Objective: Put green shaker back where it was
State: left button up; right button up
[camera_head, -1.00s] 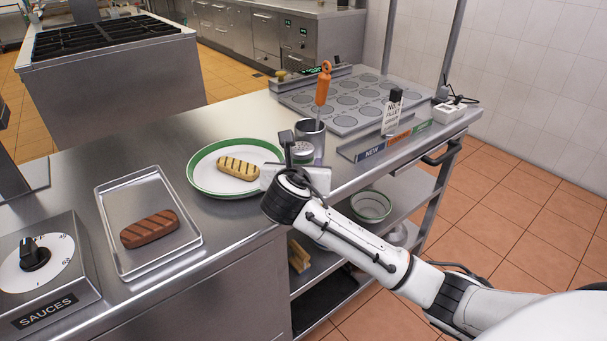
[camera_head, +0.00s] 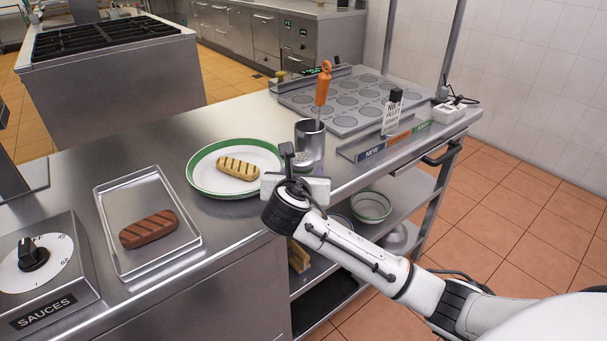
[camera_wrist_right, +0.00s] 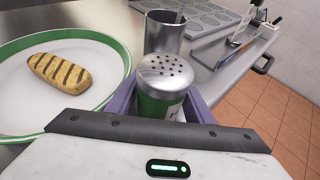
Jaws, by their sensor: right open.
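The green shaker (camera_wrist_right: 165,85) has a perforated metal lid and a green body. In the right wrist view it stands between the two purple fingers of my right gripper (camera_wrist_right: 160,108), which is open around it. In the head view only the shaker's lid (camera_head: 303,157) shows clearly, behind my right gripper (camera_head: 302,172); its base is hidden. The shaker is just in front of a metal cup (camera_head: 310,141) and right of a green-rimmed plate (camera_head: 204,184). My left gripper is not in view.
The plate holds a grilled pale piece (camera_head: 238,168). A metal tray (camera_head: 117,200) with a brown grilled piece (camera_head: 149,229) lies to the left. An orange-handled tool (camera_head: 323,82) stands in the cup. A label rail (camera_head: 390,143) lies to the right, near the counter's edge.

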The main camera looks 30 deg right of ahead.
jog(key=v, duration=1.1)
jog(key=shift+s+a+p, duration=0.2)
jog(key=shift+s+p, duration=0.1)
jog(key=shift+p, duration=0.15)
jog(key=shift+r, duration=0.15)
